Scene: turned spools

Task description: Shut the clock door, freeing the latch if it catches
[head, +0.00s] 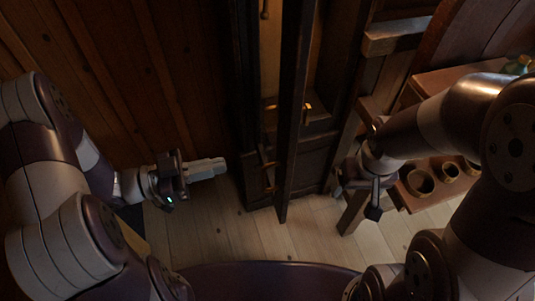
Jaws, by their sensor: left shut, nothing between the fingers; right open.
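The clock is a tall dark wooden case (320,160) at the centre of the head view. Its door (291,120) stands open, seen almost edge-on and pointing toward me. A small brass-coloured fitting (308,107) sits beside the door; I cannot tell whether it is the latch. My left gripper (222,167) is shut and empty, to the left of the door and apart from it. My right gripper (355,198) is open and empty, to the right of the door and apart from it. The inner side of the case is mostly in shadow.
A wooden shelf (407,199) at the right holds several round hollow pieces (420,181), partly behind my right arm. A plank wall (110,60) stands at the left. The pale floor (245,235) before the clock is clear.

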